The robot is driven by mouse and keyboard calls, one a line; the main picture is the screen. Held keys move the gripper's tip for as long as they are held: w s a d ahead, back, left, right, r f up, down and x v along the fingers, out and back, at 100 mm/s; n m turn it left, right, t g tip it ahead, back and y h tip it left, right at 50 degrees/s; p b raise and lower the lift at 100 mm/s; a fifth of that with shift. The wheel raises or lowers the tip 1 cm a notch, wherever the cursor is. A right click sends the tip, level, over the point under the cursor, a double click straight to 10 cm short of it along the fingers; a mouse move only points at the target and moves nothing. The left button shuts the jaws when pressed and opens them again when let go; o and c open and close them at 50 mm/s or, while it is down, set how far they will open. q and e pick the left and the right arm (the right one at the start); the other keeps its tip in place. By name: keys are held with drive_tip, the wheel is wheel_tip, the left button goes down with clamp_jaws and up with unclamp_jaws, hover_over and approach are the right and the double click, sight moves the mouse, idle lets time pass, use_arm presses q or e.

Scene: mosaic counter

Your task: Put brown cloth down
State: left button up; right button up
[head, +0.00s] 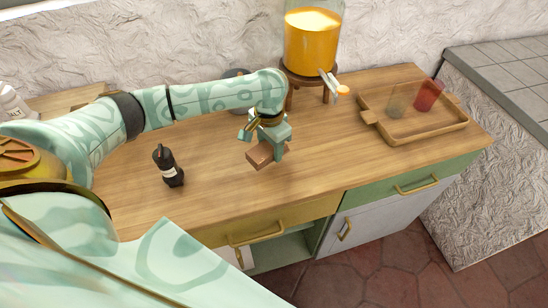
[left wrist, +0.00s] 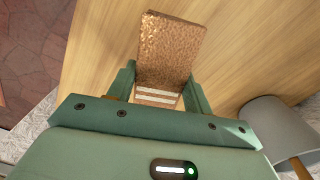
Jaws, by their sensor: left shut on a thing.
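The brown cloth (head: 264,155) is a small folded block, held in my left gripper (head: 266,147) over the middle of the wooden counter. In the left wrist view the cloth (left wrist: 170,48) shows a rough brown surface with pale stripes near the jaws. The left gripper's two fingers (left wrist: 157,88) are shut on either side of it. The counter's wood grain lies beneath it; I cannot tell whether the cloth touches the counter. My right gripper is not in view.
A drink dispenser (head: 312,45) on a stand is at the back. A wooden tray (head: 415,135) with two cups, one red (head: 428,95), is at the right. Free wood surrounds the cloth.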

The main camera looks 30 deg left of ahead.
sight(272, 154)
use_arm(q)
drive_tip(key=shift+w+f, duration=0.4)
drive_tip(key=shift+f, duration=0.1)
drive_tip(key=f+b, duration=0.1)
drive_tip(key=f, duration=0.1)
drive_tip(key=f+b, duration=0.1)
drive_tip(key=b, duration=0.1)
drive_tip(key=shift+w+f, duration=0.2)
drive_tip(key=shift+f, duration=0.2)
drive_tip(key=shift+r, duration=0.25)
drive_tip(key=shift+f, duration=0.1)
drive_tip(key=o, duration=0.9)
